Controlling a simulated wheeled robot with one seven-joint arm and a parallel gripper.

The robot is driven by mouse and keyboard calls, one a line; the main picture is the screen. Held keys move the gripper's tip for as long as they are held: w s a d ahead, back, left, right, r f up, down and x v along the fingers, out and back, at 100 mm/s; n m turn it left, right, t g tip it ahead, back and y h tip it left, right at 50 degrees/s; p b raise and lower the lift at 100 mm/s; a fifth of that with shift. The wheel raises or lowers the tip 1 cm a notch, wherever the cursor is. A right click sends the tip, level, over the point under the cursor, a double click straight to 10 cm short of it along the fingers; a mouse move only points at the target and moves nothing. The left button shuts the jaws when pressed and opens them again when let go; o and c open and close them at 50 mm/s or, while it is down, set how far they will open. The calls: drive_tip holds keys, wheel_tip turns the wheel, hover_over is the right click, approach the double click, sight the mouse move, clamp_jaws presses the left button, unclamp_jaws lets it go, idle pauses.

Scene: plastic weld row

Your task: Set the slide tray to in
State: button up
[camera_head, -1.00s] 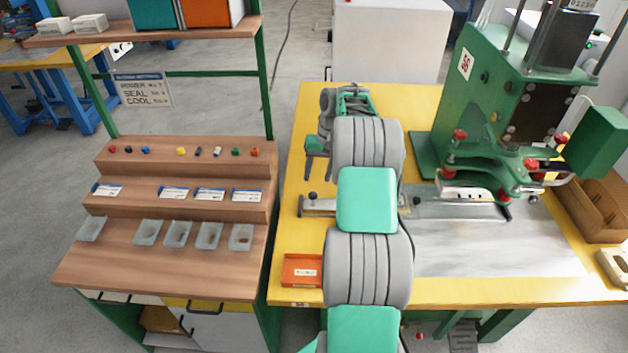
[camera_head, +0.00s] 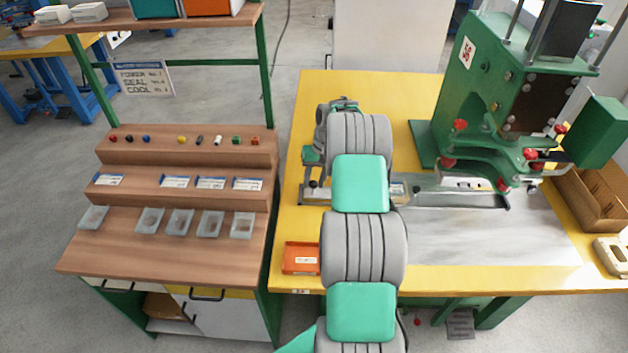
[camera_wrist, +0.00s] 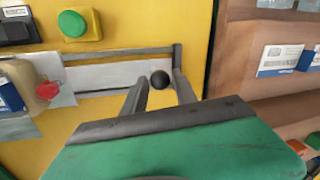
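The slide tray is a pale metal strip (camera_wrist: 110,77) between dark rails on the yellow table in the wrist view. A round black knob (camera_wrist: 160,79) stands at its end. In the head view the tray's knob end (camera_head: 313,188) shows left of my arm; my arm hides its middle. My gripper (camera_wrist: 158,88) has two dark fingers spread apart, with the knob between their tips in the picture. Contact cannot be told. In the head view my gripper (camera_head: 312,172) is just above the knob end, partly hidden by my arm.
A green press (camera_head: 490,90) stands on the table at right, with a metal plate (camera_head: 480,240) before it. An orange tray (camera_head: 301,258) lies near the table's front left. A wooden stepped rack (camera_head: 180,200) with clear bins stands left, across a narrow gap.

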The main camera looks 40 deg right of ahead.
clamp_jaws()
idle(1.0)
